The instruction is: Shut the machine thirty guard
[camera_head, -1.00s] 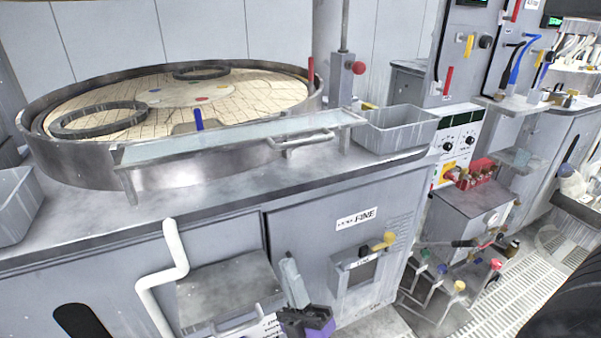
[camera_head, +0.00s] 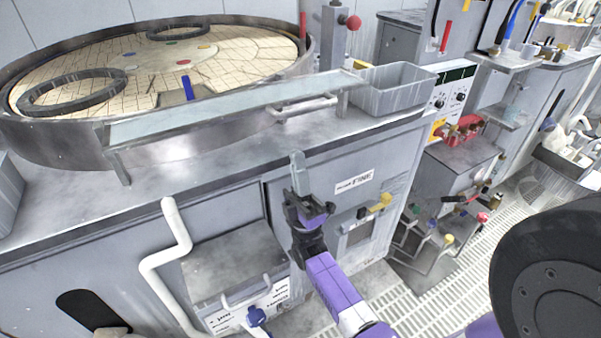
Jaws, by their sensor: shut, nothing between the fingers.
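The guard (camera_head: 230,108) is a long, clear, pale panel along the front rim of the round polishing platen (camera_head: 110,65). It lies at a slant on brackets, and the platen behind it is uncovered. A metal bar handle (camera_head: 304,107) sticks out from the guard's front edge near its right end. My gripper (camera_head: 297,160) is shut and empty, fingers pointing up. It is in front of the cabinet, below the handle and apart from it in the picture. I cannot read a machine number.
A grey bin (camera_head: 395,90) stands on the deck right of the guard. A white bent pipe (camera_head: 168,255) and a grey box (camera_head: 235,262) jut from the cabinet's front. A yellow-handled valve (camera_head: 378,203) sits right of my gripper. Grated floor (camera_head: 480,260) lies at the right.

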